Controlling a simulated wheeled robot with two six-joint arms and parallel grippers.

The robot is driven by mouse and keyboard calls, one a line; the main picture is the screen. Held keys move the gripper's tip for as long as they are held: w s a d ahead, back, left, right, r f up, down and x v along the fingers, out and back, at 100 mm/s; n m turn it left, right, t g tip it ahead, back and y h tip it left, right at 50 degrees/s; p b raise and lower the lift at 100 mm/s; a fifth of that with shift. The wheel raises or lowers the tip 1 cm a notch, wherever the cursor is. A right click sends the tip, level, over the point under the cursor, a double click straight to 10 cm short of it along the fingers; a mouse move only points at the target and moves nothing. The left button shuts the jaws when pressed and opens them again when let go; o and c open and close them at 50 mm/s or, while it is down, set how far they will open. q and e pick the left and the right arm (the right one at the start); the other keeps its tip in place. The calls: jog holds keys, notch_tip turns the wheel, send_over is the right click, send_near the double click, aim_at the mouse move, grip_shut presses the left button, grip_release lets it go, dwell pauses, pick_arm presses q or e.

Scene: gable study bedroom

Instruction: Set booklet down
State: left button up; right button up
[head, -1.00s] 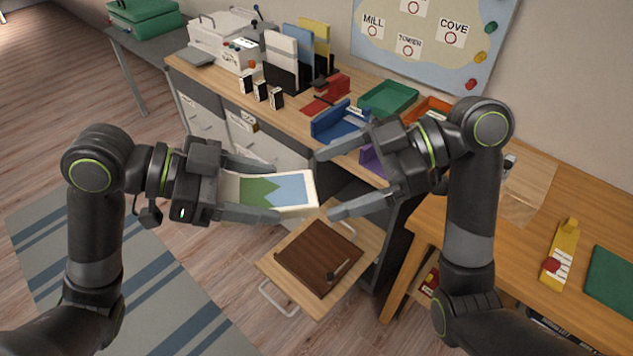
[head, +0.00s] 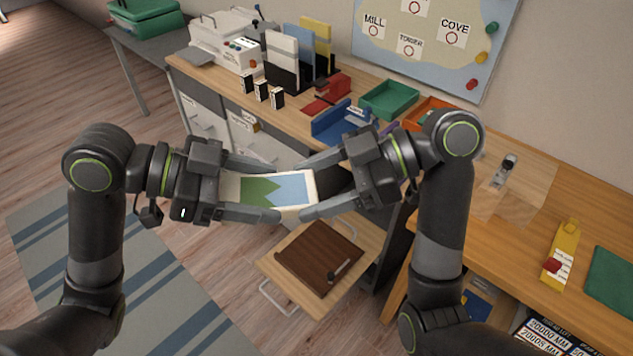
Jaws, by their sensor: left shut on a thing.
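I cannot tell whether those fingers touch the booklet.
The cabinet top behind holds file holders (head: 282,58), a blue tray (head: 335,125) and a green tray (head: 388,98). A wooden desk (head: 505,240) with a yellow tool (head: 562,250) stands right.

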jog(key=shift+c, duration=1.1)
pick_arm(q)
jog(key=o, duration=1.1)
pick_arm(e)
jog(key=shift+c, duration=0.8)
pick_arm(q)
jog(key=shift+a+r, duration=0.2)
jog(key=shift+a, duration=0.45)
jog(key=shift+v, duration=5.3)
